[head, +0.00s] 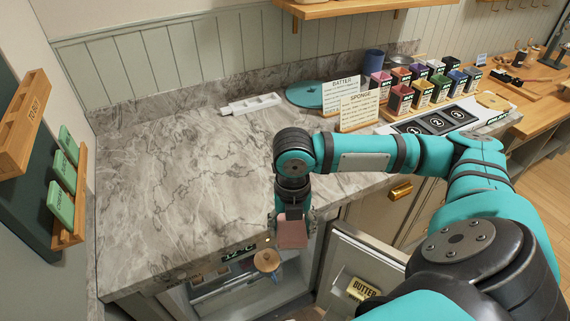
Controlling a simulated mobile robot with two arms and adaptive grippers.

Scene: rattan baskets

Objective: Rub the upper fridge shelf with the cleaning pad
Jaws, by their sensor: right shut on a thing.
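My right gripper (292,222) points down at the front edge of the marble counter, above the open fridge. It is shut on a pinkish-brown cleaning pad (292,235), which hangs in front of the fridge opening. The fridge (215,295) is below the counter, with its door (365,262) swung open to the right. Its inside is partly visible from above, and I cannot clearly make out the upper shelf. A round tan thing (267,261) shows just below and left of the pad. My left gripper is not in view.
A yellow butter pack (360,289) sits in the fridge door. The counter (170,170) is mostly clear on the left. A white tray (250,104), a teal disc (305,94), recipe cards (358,110) and several coloured boxes (400,98) stand at the back and right.

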